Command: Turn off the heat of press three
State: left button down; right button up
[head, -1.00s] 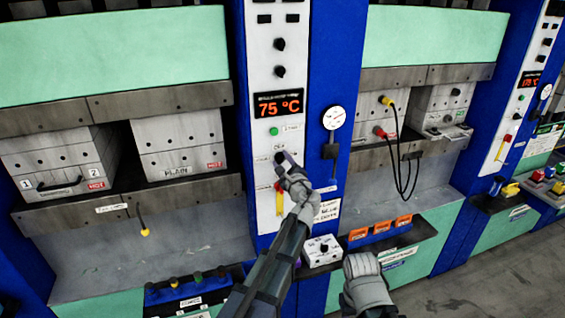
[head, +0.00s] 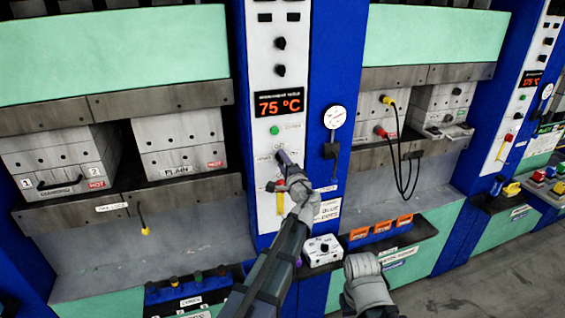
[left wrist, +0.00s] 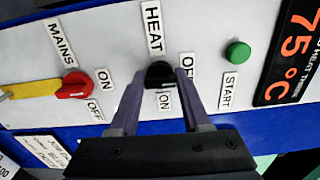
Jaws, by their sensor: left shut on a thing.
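The black heat knob (left wrist: 160,74) sits on the white control panel (head: 266,95), under the word HEAT, with OFF and ON labels close to it. My left gripper (left wrist: 161,78) is shut on this knob, one finger on each side. In the head view my left gripper (head: 282,168) reaches the panel below the green start button (head: 274,130). The red display (head: 279,104) reads 75 °C. The fingers hide part of the knob, so I cannot tell which label it points to. My right gripper (head: 366,285) hangs low in front; its fingers do not show clearly.
The red mains switch (left wrist: 74,85) with a yellow piece is beside the heat knob. A gauge (head: 335,117) is on the blue column to the right. A white box with a black knob (head: 323,250) stands below. Presses with metal moulds flank the column.

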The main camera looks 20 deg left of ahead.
pick_arm(q)
jog(key=shift+s+n, duration=0.1)
jog(key=shift+n, duration=0.2)
dwell(0.4)
jog(key=shift+c, duration=1.8)
grip_release()
jog(key=v, duration=0.7)
jog(key=shift+s+d, duration=0.25)
jog(key=shift+s, duration=0.05)
